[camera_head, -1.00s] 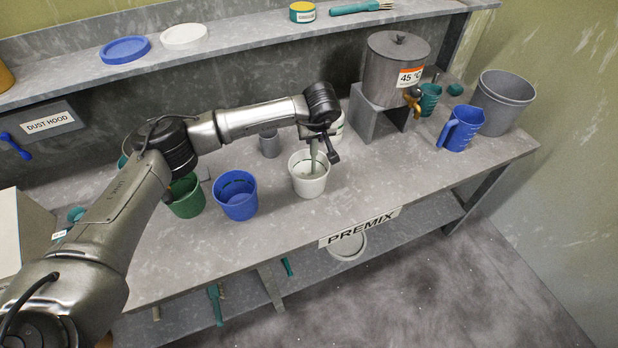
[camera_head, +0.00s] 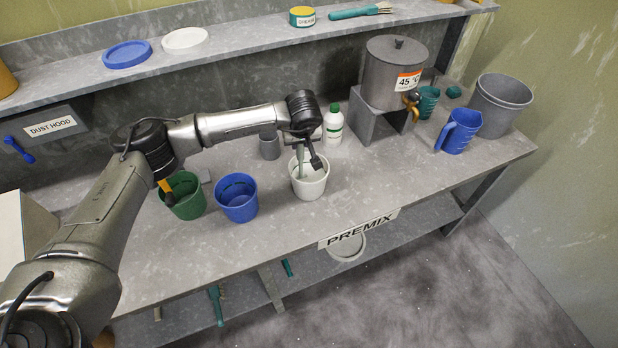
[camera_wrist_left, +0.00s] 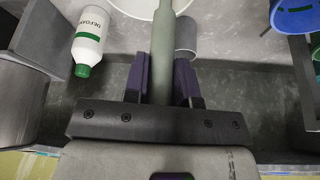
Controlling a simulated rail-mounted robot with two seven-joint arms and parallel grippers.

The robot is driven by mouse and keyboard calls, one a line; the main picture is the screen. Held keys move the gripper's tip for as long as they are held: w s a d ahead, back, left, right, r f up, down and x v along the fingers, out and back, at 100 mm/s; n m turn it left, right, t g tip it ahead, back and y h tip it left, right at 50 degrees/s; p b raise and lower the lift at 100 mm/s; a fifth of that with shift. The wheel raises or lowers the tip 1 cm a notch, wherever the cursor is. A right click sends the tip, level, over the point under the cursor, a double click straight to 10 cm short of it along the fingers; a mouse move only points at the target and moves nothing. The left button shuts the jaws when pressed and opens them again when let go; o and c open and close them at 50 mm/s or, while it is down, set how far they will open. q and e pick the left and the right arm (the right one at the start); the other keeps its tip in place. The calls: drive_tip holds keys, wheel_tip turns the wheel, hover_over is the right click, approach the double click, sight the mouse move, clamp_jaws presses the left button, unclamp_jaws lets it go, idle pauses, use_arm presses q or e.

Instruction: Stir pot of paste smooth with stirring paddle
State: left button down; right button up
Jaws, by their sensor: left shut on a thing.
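The white pot (camera_head: 311,183) stands on the bench near the middle of the head view, with pale paste (camera_head: 312,171) inside. My left gripper (camera_head: 306,147) is above the pot's rim. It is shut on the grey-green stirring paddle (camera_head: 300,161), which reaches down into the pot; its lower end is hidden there. In the left wrist view the paddle's handle (camera_wrist_left: 163,60) runs between the two fingers, and part of the pot's rim (camera_wrist_left: 135,8) shows at the top. I do not see my right gripper.
A blue pail (camera_head: 237,200) and a green pail (camera_head: 186,196) stand left of the pot. A white bottle with a green cap (camera_head: 333,127) and a grey cup (camera_head: 269,147) stand behind it. The urn (camera_head: 390,75) and blue jug (camera_head: 458,132) are right. Bench front is clear.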

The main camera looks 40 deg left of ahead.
use_arm(q)
drive_tip(key=shift+s+d+r, duration=0.1)
drive_tip(key=shift+s, duration=0.15)
drive_tip(key=shift+r+p, duration=1.15)
drive_tip(key=shift+r, duration=0.4)
wheel_tip(320, 180, up, 7)
drive_tip(key=p, duration=0.5)
wheel_tip(320, 180, up, 4)
drive_tip(key=shift+r+p, duration=0.1)
drive_tip(key=shift+p, duration=1.15)
